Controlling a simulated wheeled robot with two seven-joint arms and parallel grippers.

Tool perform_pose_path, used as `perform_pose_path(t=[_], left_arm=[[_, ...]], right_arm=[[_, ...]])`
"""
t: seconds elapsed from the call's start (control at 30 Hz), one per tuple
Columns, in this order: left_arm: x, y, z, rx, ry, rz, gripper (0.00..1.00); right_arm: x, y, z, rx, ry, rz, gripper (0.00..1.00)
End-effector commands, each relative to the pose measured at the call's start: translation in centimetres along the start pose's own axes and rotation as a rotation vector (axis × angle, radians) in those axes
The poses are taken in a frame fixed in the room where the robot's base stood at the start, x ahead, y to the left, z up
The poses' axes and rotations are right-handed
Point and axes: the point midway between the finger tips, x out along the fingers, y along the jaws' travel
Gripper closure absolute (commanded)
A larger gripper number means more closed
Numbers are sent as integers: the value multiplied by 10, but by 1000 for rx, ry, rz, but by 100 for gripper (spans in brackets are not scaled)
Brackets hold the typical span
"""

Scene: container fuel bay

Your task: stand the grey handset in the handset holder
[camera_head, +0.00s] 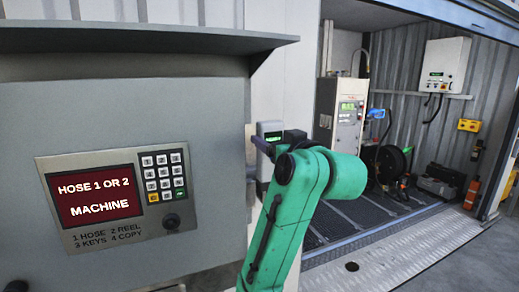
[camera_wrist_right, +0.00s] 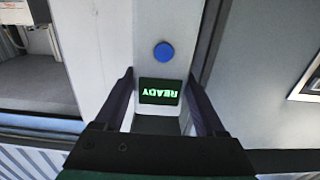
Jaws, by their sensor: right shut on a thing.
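The grey handset (camera_head: 271,128) stands roughly upright in front of the white post, its small green screen facing me. In the right wrist view the handset (camera_wrist_right: 165,85) shows a blue button and a screen reading READY, upside down in that picture. My right gripper (camera_head: 258,143) is shut on the handset; its dark fingers (camera_wrist_right: 161,75) lie on either side of it in the wrist view. My green right arm hides part of the area below and right of it. I cannot make out the handset holder apart from the handset. My left gripper is not in view.
A big grey cabinet (camera_head: 120,115) with a red display (camera_head: 95,197) and keypad fills the left, close to the gripper. A container bay at right holds a pump (camera_head: 348,115), a hose reel (camera_head: 385,163) and a white wall box (camera_head: 446,65). The metal step (camera_head: 400,255) is clear.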

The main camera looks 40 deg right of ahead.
Motion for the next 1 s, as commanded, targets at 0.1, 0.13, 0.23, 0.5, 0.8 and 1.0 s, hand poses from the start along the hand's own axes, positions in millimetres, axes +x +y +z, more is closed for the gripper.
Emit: perform_pose_path(t=[0.1,0.13,0.23,0.5,0.8,1.0], left_arm=[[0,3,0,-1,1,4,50],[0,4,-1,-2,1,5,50],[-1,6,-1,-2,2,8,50],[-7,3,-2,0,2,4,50],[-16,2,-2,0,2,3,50],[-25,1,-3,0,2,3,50]], right_arm=[[14,-1,0,-1,1,-1,100],[18,-1,0,-1,0,-2,100],[31,-1,-1,-1,1,-2,100],[64,-1,-1,-2,1,-2,100],[102,-1,-2,-2,1,-2,100],[127,-1,-3,-1,1,-3,100]])
